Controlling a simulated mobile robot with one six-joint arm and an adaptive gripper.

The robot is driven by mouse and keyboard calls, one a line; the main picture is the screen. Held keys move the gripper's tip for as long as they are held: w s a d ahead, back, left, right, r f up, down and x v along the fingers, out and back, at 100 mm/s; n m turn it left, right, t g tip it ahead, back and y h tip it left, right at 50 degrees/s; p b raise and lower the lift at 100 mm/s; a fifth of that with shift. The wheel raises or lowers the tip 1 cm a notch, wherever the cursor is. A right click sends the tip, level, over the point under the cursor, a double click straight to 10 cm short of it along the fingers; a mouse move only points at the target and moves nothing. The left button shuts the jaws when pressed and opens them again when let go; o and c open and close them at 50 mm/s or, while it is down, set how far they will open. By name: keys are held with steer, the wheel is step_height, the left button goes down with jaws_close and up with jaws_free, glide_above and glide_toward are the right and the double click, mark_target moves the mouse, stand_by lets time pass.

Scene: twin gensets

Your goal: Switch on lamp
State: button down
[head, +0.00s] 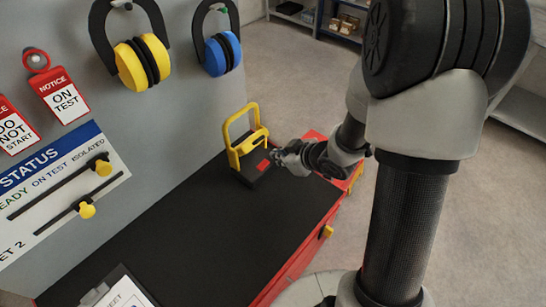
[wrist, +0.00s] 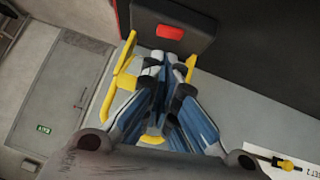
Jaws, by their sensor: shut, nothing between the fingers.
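The lamp (head: 246,140) stands on the black bench top, with a dark body and an upright yellow frame. Its red button (head: 262,165) shows on the side facing my gripper. In the wrist view the lamp's dark body (wrist: 196,27) is at the top, with the red button (wrist: 170,32) at its middle and the yellow frame (wrist: 108,100) behind my fingers. My gripper (head: 277,156) is shut and empty, just right of the lamp. In the wrist view its fingertips (wrist: 168,60) lie just below the button. I cannot tell whether they touch the lamp.
The black bench top (head: 190,235) is clear between the lamp and a clipboard (head: 122,292). Yellow ear defenders (head: 140,62) and blue ear defenders (head: 222,53) hang on the grey panel. A status board (head: 60,185) with yellow sliders and red tags (head: 62,95) are left.

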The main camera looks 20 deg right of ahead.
mark_target(263, 165)
steer(key=b+x, duration=0.3)
steer(key=x, duration=0.6)
steer(key=shift+f, duration=0.15)
steer(key=shift+w+d+f, duration=0.15)
steer(key=shift+d+f, duration=0.05)
steer(key=shift+f, duration=0.15)
steer(key=shift+a, duration=0.15)
steer(key=shift+s+a+b, duration=0.4)
steer(key=shift+s+a, duration=0.1)
steer(key=shift+a, duration=0.1)
steer(key=shift+r, duration=0.1)
